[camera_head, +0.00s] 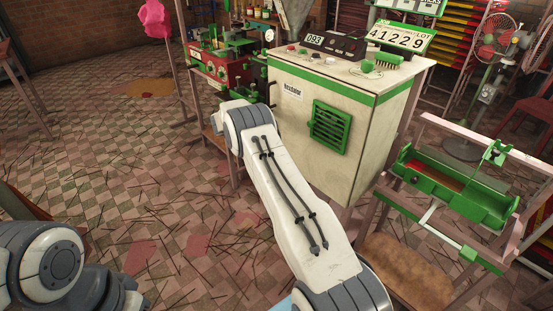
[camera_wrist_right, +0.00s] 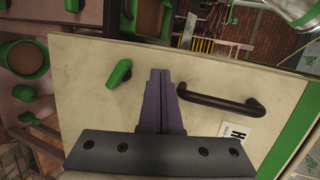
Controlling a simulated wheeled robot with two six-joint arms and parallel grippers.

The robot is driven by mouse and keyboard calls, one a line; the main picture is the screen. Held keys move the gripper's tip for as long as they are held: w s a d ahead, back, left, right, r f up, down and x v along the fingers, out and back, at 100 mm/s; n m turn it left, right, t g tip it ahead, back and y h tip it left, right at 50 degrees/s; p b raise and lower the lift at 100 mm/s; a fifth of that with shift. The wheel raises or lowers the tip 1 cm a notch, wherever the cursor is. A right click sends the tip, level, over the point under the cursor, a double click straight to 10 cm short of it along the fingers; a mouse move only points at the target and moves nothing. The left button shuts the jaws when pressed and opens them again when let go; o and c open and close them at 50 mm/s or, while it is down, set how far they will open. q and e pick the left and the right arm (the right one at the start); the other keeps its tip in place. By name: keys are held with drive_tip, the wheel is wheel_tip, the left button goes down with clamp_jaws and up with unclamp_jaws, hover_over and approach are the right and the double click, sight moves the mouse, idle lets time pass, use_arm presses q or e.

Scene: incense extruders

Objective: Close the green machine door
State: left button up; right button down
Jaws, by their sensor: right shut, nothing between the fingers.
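The machine is a cream cabinet (camera_head: 385,115) with green trim and a green louvred vent (camera_head: 330,127). A small label (camera_head: 292,90) sits on its front face. In the right wrist view a cream door panel (camera_wrist_right: 85,110) carries a black bar handle (camera_wrist_right: 222,103) and a green latch (camera_wrist_right: 119,73). My right gripper (camera_wrist_right: 160,72) is shut and empty in front of this panel, between latch and handle; I cannot tell whether it touches. In the head view my right arm hides the gripper and part of the cabinet front. My left gripper is out of view.
A red machine with green parts (camera_head: 222,72) stands left of the cabinet. A green trough on a frame (camera_head: 455,188) stands to the right, with a brown sack-like heap (camera_head: 405,270) below. Control boxes (camera_head: 335,45) sit on the cabinet top. The tiled floor at left is mostly open.

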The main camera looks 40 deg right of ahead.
drive_tip(key=s+a+r, duration=0.1)
drive_tip(key=a+r, duration=0.2)
drive_tip(key=a, duration=1)
drive_tip(key=shift+s, duration=0.15)
